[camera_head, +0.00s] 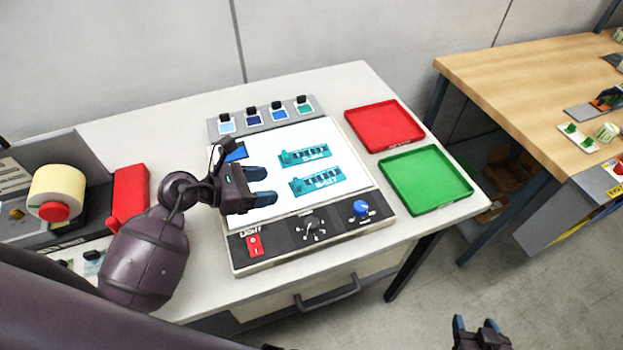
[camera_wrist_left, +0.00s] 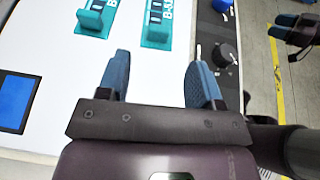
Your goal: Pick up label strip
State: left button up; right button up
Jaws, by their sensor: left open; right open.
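Two teal label strips with dark and white markings lie on the lit white panel: the upper strip (camera_head: 304,156) and the lower strip (camera_head: 315,181). In the left wrist view the ends of the two strips show at the top, one left (camera_wrist_left: 97,17) and one in the middle (camera_wrist_left: 157,24). My left gripper (camera_head: 268,185) is open and empty over the panel, just left of the strips. Its blue fingertips also show in the left wrist view (camera_wrist_left: 160,78), short of the strips. My right gripper (camera_head: 478,325) is open at the bottom edge, away from the table.
The panel device (camera_head: 345,235) has a red switch, a black dial and a blue knob in front. A red tray (camera_head: 385,126) and a green tray (camera_head: 426,179) lie empty at right. A label roll (camera_head: 57,192) and red block (camera_head: 130,195) stand at left.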

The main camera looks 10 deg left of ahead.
aim_at(297, 181)
pick_arm(q)
jog(key=shift+w+d+f, duration=0.3)
jog(key=shift+w+d, duration=0.1)
jog(key=shift+d, duration=0.1)
jog(key=shift+w+d+f, duration=0.2)
jog(key=shift+w+d, duration=0.2)
jog(key=shift+d, duration=0.1)
jog(key=b+x, duration=0.1)
jog(key=x, duration=0.3)
jog(key=shift+w+d+b, duration=0.25)
jog(key=shift+b, duration=0.15)
jog(key=shift+d, duration=0.1)
jog(key=c, duration=0.6)
jog(key=shift+c, duration=0.2)
jog(key=shift+r, duration=0.6)
notch_tip(297, 181, up, 19)
jog(key=shift+p, duration=0.3)
pick_arm(e)
jog(key=shift+w+f, duration=0.15)
jog(key=shift+w, duration=0.35)
